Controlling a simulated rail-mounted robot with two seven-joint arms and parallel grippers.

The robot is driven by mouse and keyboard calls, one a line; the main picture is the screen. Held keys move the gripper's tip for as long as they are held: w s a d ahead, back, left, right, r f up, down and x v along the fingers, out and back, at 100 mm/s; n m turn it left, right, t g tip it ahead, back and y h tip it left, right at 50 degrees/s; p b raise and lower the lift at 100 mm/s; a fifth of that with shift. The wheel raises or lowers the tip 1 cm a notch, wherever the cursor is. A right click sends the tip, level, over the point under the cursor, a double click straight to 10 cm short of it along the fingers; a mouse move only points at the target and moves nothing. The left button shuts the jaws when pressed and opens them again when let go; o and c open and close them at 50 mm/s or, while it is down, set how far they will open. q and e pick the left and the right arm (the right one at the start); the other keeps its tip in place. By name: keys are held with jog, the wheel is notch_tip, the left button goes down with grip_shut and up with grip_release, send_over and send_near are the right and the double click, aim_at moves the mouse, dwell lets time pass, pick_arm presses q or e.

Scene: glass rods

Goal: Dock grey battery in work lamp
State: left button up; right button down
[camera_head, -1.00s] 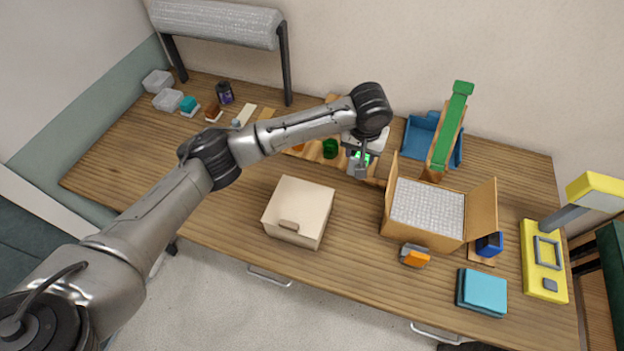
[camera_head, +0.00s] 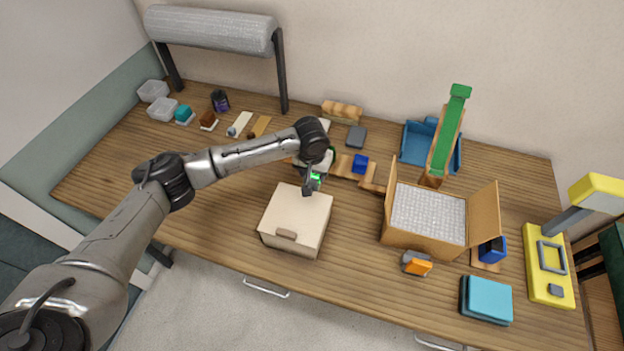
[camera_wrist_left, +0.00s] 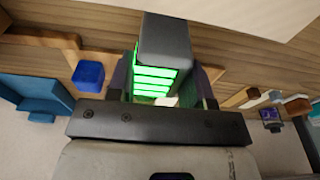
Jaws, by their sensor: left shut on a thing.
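The grey battery (camera_wrist_left: 165,42) has a row of glowing green bars and sits between the fingers of my left gripper (camera_wrist_left: 162,82) in the left wrist view. In the head view my left gripper (camera_head: 312,184) is shut on it above the table, just behind the cream box; only its green glow shows clearly there. The yellow work lamp (camera_head: 534,262) stands at the table's right end, well away from the gripper. My right gripper is not in view.
A cream box (camera_head: 296,222) stands in front of the gripper. An open carton (camera_head: 415,243) with bubble wrap, a tall green-topped piece (camera_head: 446,140), an orange-grey block (camera_head: 416,263) and a teal stack (camera_head: 487,300) lie towards the lamp.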

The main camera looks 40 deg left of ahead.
pick_arm(q)
jog(key=shift+a+f, duration=0.15)
jog(key=shift+f, duration=1.9)
jog(key=shift+f, duration=0.15)
jog(key=o, duration=1.1)
jog(key=r, duration=0.3)
jog(key=s+r, duration=0.1)
jog(key=r, duration=0.6)
jog(key=shift+s+d+r+p, duration=0.15)
jog(key=shift+d+r+p, duration=0.1)
jog(key=shift+r+p, duration=0.05)
jog(key=shift+o, duration=0.5)
jog(key=shift+s+r, duration=0.1)
jog(key=shift+r, duration=0.7)
